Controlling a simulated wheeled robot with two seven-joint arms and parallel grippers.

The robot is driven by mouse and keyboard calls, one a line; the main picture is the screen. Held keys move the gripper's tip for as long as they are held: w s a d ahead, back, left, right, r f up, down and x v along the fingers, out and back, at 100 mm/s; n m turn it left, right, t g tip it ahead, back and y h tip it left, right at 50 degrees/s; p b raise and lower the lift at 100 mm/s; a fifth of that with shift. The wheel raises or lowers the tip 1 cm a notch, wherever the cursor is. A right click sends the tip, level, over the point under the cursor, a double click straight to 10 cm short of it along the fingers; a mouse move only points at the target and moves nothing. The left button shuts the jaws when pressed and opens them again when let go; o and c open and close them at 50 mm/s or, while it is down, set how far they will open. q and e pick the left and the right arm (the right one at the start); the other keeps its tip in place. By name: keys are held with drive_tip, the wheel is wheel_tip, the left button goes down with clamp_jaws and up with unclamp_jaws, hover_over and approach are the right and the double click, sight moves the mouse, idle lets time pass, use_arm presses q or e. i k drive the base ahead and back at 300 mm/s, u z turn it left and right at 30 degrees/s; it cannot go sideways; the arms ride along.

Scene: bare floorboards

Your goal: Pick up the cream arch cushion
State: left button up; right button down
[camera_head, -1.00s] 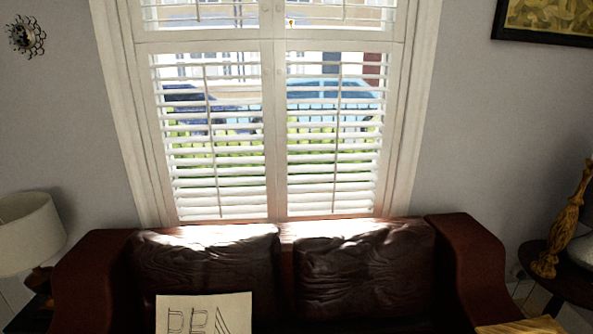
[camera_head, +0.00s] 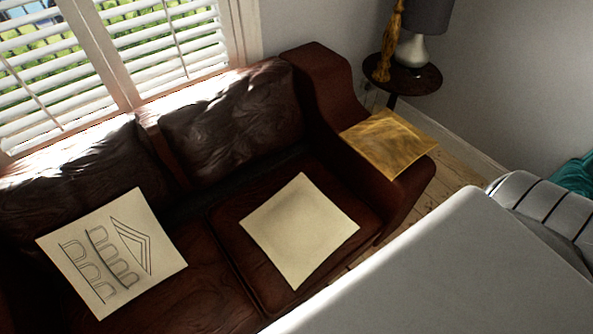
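A cream cushion with dark line drawings of arches and nested chevrons (camera_head: 112,252) lies on the left seat of the brown leather sofa (camera_head: 236,114). It is flat and square and nothing covers it. A plain cream square cushion (camera_head: 299,230) lies on the right seat, with no arch pattern that I can see. Neither of my grippers shows in this view.
A yellow square cushion (camera_head: 388,143) rests on the sofa's right arm. A round dark side table (camera_head: 403,78) with a lamp (camera_head: 413,51) stands behind it. Large pale parts of my own body fill the lower right. A strip of floorboards (camera_head: 446,180) shows right of the sofa.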

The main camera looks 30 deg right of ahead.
sight(298, 228)
drive_tip(key=k, duration=0.5)
drive_tip(key=z, duration=0.5)
drive_tip(key=i, duration=0.45)
drive_tip(key=z, duration=0.35)
